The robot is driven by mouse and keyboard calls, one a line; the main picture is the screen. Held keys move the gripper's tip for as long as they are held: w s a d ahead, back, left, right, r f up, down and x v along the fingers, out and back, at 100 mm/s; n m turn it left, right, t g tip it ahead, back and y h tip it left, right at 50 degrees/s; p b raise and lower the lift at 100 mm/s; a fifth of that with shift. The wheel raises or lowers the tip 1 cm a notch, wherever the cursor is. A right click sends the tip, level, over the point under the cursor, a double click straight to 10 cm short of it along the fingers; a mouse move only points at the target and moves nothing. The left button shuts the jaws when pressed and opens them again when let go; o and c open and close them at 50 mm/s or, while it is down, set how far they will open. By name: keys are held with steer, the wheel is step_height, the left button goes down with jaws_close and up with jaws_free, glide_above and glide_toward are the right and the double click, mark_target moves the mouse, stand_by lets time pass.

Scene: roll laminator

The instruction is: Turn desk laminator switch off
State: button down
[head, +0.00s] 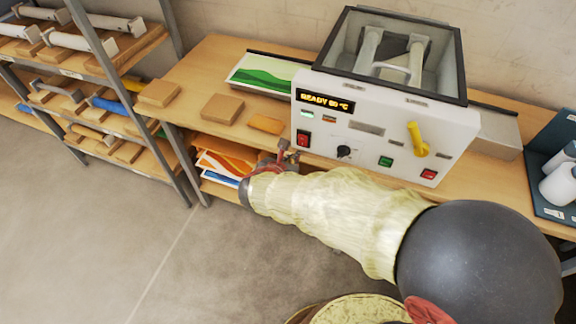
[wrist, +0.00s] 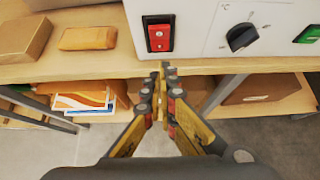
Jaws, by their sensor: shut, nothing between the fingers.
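The desk laminator (head: 385,120) is a white box with a dark-rimmed open top on the wooden table. Its display (head: 326,101) reads "READY 60 °C". A red rocker switch (head: 303,138) in a black frame is at the lower left of its front panel. In the wrist view the red switch (wrist: 159,36) is just above and slightly left of my fingertips. My gripper (wrist: 163,68) is shut and empty, its tips in front of the table edge below the panel, apart from the switch. In the head view my gripper (head: 284,150) is just left of and below the switch.
A black knob (head: 344,151), a green button (head: 385,161), a yellow lever (head: 417,140) and another red switch (head: 428,174) share the panel. Wooden blocks (head: 222,108) lie left on the table. A shelf rack (head: 95,60) stands at left; bottles (head: 560,180) at right.

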mark_target(302, 142)
steer(key=w, duration=0.1)
steer(key=w+d, duration=0.1)
steer(key=w, duration=0.1)
steer(key=shift+w+d+r+b, duration=0.2)
steer(key=shift+w+r+b, duration=0.1)
steer(key=shift+w, duration=0.1)
steer(key=r+p, duration=0.1)
steer(key=p, duration=0.2)
steer(key=shift+w+d+g+p, duration=0.15)
steer(key=shift+w+g+p, duration=0.2)
steer(key=shift+g+p, duration=0.05)
steer(key=shift+p, duration=0.5)
steer(key=shift+w+f, duration=0.1)
steer(key=shift+f, duration=0.2)
steer(key=shift+r, duration=0.15)
